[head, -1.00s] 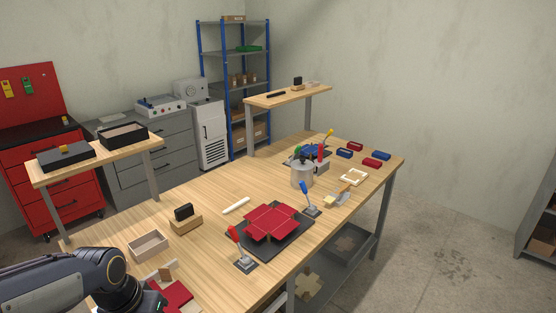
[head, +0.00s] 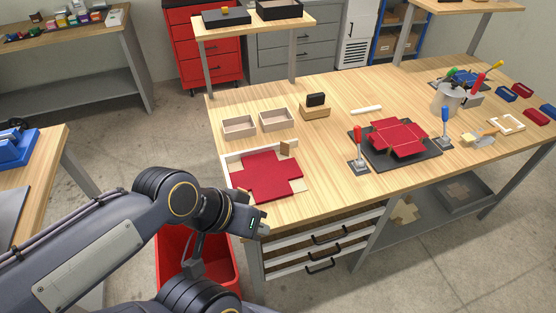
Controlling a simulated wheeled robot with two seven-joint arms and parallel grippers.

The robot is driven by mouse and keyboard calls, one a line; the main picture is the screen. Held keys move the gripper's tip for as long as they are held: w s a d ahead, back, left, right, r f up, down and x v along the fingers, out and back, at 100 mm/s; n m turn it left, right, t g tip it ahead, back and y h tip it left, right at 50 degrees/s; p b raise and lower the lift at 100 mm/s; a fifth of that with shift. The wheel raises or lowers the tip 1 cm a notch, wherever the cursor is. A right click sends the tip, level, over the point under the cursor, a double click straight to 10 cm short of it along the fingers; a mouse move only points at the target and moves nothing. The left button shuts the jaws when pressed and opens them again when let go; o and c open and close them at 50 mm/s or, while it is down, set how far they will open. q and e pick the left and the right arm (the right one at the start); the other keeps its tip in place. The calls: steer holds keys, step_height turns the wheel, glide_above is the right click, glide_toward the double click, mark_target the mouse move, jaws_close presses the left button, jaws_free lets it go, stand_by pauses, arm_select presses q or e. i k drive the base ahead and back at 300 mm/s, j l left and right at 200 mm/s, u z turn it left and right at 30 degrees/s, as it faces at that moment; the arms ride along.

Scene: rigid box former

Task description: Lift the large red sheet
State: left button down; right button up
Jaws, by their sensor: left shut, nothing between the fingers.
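A red cross-shaped sheet (head: 266,178) lies flat at the near left of the long wooden table, in a pale corner fence (head: 262,152). A second red cross-shaped sheet (head: 398,138) lies on a black plate (head: 425,157) farther right, its flaps partly raised. My left gripper (head: 263,231) is shut and empty, near the table's front edge, in front of and apart from the left sheet in the picture. My right gripper is not in view.
Two open wooden boxes (head: 239,126) and a wooden block with a black top (head: 315,109) stand behind the left sheet. Red-handled (head: 358,148) and blue-handled (head: 444,128) clamps flank the black plate. A red bin (head: 172,255) stands below the front edge.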

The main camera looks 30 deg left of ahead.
mark_target(404, 139)
steer(key=u, duration=0.45)
steer(key=i+l+u, duration=0.15)
steer(key=u, duration=0.3)
steer(key=i+l+u, duration=0.1)
steer(key=u, duration=0.35)
steer(key=i+l+u, duration=0.1)
steer(key=l+u, duration=0.2)
steer(key=u, duration=0.15)
steer(key=l+u, duration=0.2)
steer(key=u, duration=0.25)
steer(key=l, duration=0.45)
steer(key=i+l, duration=0.1)
steer(key=l, duration=0.3)
